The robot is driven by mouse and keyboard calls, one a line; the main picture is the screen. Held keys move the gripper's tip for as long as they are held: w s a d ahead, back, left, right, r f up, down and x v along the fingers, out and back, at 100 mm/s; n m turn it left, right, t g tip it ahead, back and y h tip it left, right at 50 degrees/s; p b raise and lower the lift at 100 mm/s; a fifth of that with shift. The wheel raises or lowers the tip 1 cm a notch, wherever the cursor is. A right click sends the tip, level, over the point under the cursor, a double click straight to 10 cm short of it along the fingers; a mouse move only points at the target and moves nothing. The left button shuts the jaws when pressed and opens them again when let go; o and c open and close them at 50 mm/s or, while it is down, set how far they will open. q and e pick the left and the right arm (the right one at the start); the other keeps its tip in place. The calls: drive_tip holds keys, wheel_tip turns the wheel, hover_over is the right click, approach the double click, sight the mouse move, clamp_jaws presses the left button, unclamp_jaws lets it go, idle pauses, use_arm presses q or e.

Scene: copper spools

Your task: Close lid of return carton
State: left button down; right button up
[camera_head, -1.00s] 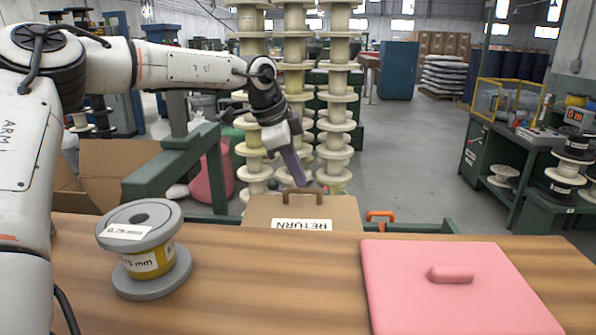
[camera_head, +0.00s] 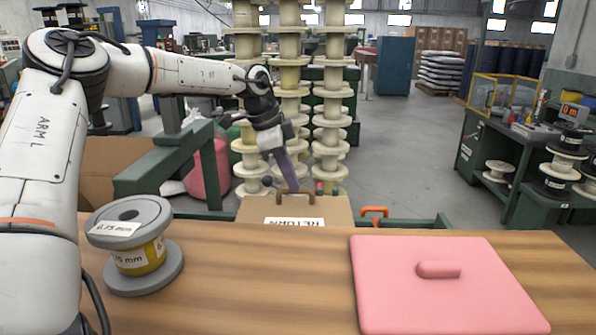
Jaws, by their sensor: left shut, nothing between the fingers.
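The return carton's lid (camera_head: 255,210) is a brown cardboard panel just beyond the far edge of the table. It carries a white RETURN label (camera_head: 293,221) that reads upside down, its lower part cut off by the table edge. A brown handle (camera_head: 295,198) stands at the panel's far edge. The rest of the carton is hidden behind the table, so I cannot tell the lid's exact angle. My left gripper (camera_head: 292,187) is shut and empty, pointing down at the handle; I cannot tell whether it touches it. My right gripper is out of view.
A grey spool with yellow winding (camera_head: 138,246) stands on the wooden table (camera_head: 260,290) beside my left arm. A pink lid (camera_head: 440,290) lies at the right. An orange handle (camera_head: 374,211) shows beyond the table edge. Tall stacks of cream spools (camera_head: 332,130) stand behind the carton.

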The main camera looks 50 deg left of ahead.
use_arm(q)
wheel_tip(320, 180, up, 4)
drive_tip(key=s+d+p, duration=0.2)
wheel_tip(320, 180, up, 9)
drive_tip(key=b, duration=0.1)
hover_over(291, 211)
drive_tip(key=s+a, duration=0.2)
drive_tip(key=s, duration=0.1)
drive_tip(key=shift+d+f, duration=0.1)
drive_tip(key=shift+d, duration=0.1)
drive_tip(key=shift+s, duration=0.1)
